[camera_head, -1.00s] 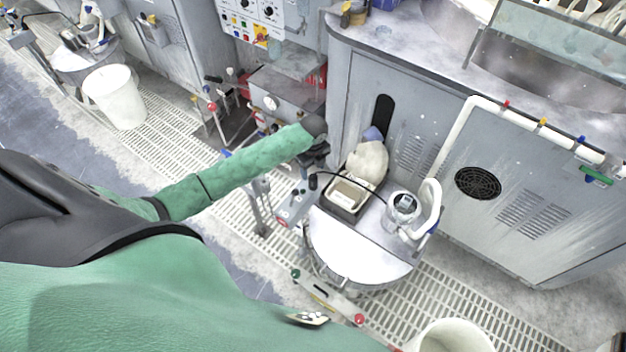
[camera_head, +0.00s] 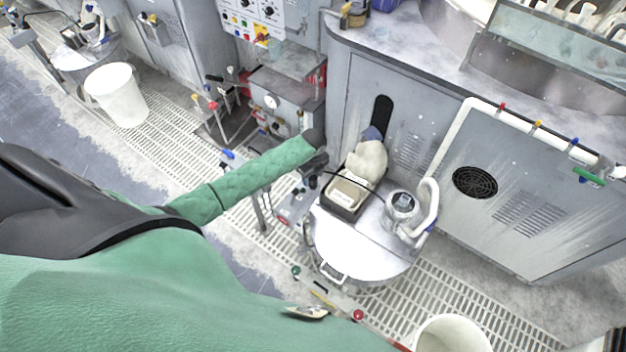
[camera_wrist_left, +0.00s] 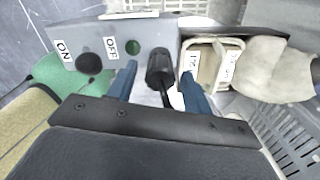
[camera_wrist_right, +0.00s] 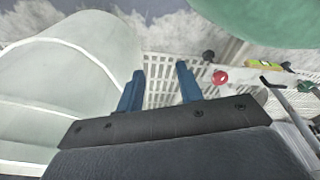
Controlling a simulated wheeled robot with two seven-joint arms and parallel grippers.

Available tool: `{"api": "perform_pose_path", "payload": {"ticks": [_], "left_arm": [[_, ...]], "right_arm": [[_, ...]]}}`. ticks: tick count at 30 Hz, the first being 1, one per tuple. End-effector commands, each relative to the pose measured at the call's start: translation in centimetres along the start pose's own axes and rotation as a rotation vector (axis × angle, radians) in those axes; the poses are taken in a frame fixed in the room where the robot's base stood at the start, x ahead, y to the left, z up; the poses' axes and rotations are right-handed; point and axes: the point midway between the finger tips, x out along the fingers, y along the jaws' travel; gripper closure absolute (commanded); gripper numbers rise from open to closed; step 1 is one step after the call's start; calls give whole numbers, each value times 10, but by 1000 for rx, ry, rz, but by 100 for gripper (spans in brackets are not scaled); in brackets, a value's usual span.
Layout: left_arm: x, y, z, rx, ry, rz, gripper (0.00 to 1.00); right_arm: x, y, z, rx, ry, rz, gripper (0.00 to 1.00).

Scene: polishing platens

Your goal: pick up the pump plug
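The black pump plug (camera_wrist_left: 160,66) lies between the two blue fingers of my left gripper (camera_wrist_left: 157,82) in the left wrist view. Gaps show between the plug and the fingers, so the gripper is open around it. A dark cable runs down from the plug. In the head view the left gripper (camera_head: 316,162) is at the end of the green-sleeved arm, beside the round drum table, and the plug is hard to make out there. My right gripper (camera_wrist_right: 160,85) is open and empty in the right wrist view, above the floor grating.
A grey box (camera_wrist_left: 110,50) labelled ON and OFF stands beside the plug. A tray with a labelled pale block (camera_head: 347,196) and a whitish cloth (camera_head: 367,160) are on the drum table (camera_head: 360,250). A white bucket (camera_wrist_right: 75,80) is close to my right gripper.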

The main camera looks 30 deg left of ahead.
Motion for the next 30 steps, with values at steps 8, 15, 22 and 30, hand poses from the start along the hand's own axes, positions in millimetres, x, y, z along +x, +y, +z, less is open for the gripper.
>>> {"api": "perform_pose_path", "payload": {"ticks": [8, 15, 22, 30], "left_arm": [[0, 0, 0, 0, 0, 0, 92], [-1, 0, 0, 0, -1, 0, 92], [-19, 0, 0, 2, -1, -2, 92], [-58, -1, -35, 5, 0, -4, 92]], "right_arm": [[0, 1, 0, 0, -1, 1, 64], [1, 2, 0, 0, -2, 2, 64], [-9, -11, -14, 7, -7, -11, 64], [-38, -20, -46, 20, -30, -24, 64]]}}
